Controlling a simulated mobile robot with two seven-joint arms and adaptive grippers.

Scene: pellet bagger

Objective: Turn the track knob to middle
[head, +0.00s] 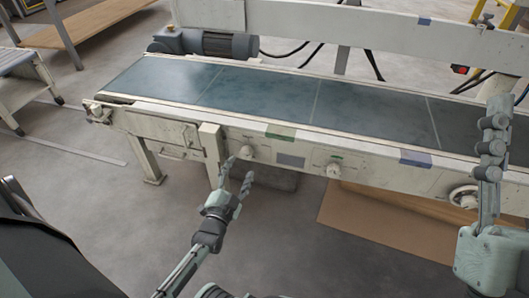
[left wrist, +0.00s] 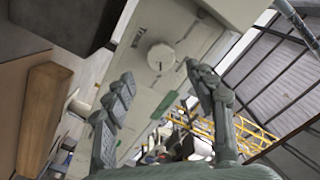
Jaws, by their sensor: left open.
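Two pale round knobs sit on the conveyor's front side panel in the head view, a left knob (head: 246,152) and a right knob (head: 333,170). My left gripper (head: 239,169) is open and empty, just in front of and below the left knob. In the left wrist view one white knob (left wrist: 160,57) shows ahead, between and beyond the open fingers (left wrist: 162,88), apart from them. My right gripper (head: 493,135) is raised at the right, seen side-on, its opening unclear.
The conveyor's blue-grey belt (head: 265,88) runs above the panel. A white handwheel (head: 464,196) is at the panel's right end. A cardboard sheet (head: 385,222) lies on the floor below. A wooden table (head: 95,22) and a step stool (head: 27,85) stand at the left.

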